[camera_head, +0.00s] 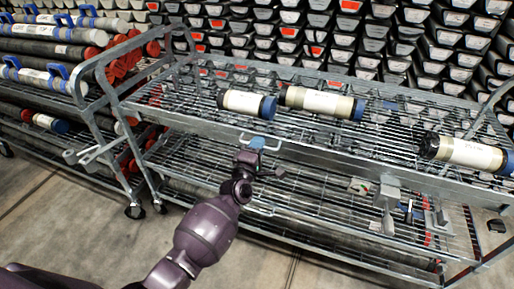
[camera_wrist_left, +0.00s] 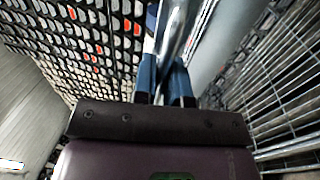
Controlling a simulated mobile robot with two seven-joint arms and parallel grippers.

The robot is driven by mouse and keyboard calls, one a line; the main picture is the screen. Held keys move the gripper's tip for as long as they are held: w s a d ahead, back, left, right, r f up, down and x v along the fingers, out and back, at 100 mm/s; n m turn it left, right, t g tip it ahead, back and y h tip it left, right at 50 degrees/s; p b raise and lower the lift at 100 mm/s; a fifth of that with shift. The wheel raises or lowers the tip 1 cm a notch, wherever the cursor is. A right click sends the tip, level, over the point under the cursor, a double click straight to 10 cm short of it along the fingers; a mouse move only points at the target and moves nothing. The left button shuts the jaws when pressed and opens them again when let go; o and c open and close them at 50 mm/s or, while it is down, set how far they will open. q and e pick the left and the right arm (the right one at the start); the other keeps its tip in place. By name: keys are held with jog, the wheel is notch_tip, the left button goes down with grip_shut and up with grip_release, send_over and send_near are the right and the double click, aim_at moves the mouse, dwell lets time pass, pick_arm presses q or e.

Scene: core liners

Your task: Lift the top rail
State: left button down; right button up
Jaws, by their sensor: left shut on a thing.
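The top rail (camera_head: 330,160) is the long grey metal bar along the front edge of the cart's upper shelf. My left gripper (camera_head: 258,142) reaches up to it from below and in front, near its left-middle part. In the left wrist view, the blue fingers of my left gripper (camera_wrist_left: 166,82) are shut on a narrow grey metal piece (camera_wrist_left: 175,40) that runs away between them. The fingers hide the exact contact. The rail appears to be in place along the shelf front. My right gripper is not in view.
Core liner tubes (camera_head: 246,103), (camera_head: 322,103) and (camera_head: 465,153) lie on the wire upper shelf (camera_head: 190,98). Grey clamp brackets (camera_head: 388,195) stand on the right of the lower shelf. A rack of tubes (camera_head: 50,50) stands left. Bare floor (camera_head: 60,220) lies in front.

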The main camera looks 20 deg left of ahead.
pick_arm(q)
jog(key=c, duration=1.2)
grip_release()
jog(key=shift+r, duration=0.45)
jog(key=shift+f, duration=0.1)
jog(key=shift+f, duration=0.1)
jog(key=s+f, duration=0.1)
jog(key=s, duration=0.9)
jog(key=shift+s+a+f+p, duration=0.2)
jog(key=shift+s+f+p, duration=0.1)
jog(key=shift+f, duration=0.1)
